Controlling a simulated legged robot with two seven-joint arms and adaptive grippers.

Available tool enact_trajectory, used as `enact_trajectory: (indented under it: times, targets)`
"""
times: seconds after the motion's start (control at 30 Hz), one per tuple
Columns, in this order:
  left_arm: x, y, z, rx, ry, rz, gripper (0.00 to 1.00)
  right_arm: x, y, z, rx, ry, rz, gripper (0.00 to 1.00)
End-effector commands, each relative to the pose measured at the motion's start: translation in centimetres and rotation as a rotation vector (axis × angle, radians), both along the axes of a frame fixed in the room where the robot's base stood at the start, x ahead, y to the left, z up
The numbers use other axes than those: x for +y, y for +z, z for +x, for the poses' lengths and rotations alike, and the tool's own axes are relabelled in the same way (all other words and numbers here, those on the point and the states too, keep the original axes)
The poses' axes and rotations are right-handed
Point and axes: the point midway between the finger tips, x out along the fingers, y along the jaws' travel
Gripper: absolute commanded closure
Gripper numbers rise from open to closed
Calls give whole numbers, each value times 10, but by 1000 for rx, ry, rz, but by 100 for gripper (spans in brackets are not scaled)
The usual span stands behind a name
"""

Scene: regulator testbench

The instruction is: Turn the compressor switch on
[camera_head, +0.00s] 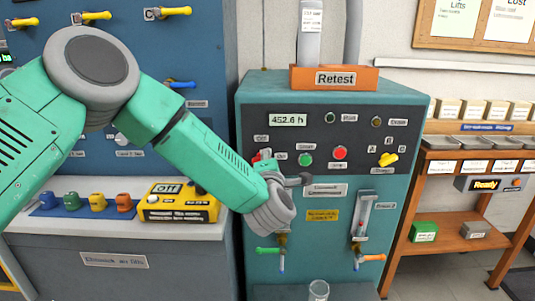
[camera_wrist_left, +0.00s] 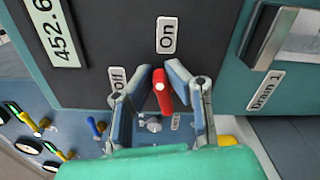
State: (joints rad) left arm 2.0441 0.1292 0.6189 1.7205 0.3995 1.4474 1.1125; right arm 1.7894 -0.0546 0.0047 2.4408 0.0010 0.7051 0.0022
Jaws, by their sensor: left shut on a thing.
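The compressor switch is a red lever (camera_wrist_left: 163,94) on the dark panel of the teal compressor cabinet (camera_head: 418,135). Its red part (camera_head: 266,154) shows small in the head view, mostly hidden by my gripper. In the wrist view, the "On" label (camera_wrist_left: 167,35) is above the lever and the "Off" label (camera_wrist_left: 117,78) is to its left. My left gripper (camera_head: 268,163) is at the switch; in the wrist view its fingers (camera_wrist_left: 160,85) are on both sides of the red lever, shut on it. My right gripper is not in view.
A green button (camera_head: 306,159) and a red button (camera_head: 340,153) are close right of the gripper. A yellow selector knob (camera_head: 388,159) is farther right. Valves with green (camera_head: 268,250) and orange (camera_head: 372,257) handles sit below. A yellow "Off" box (camera_head: 180,203) stands left.

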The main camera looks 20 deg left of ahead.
Motion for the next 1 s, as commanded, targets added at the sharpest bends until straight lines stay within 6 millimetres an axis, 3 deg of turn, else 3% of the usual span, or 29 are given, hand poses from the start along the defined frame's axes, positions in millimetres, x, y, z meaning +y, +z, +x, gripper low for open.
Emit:
enact_trajectory:
  times: [0.4, 1.0]
  targets:
    - [-3, -8, -1, 72, -6, 215, 100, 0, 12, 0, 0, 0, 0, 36]
    - [-3, -12, -1, 88, -8, 259, 100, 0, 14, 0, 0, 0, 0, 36]
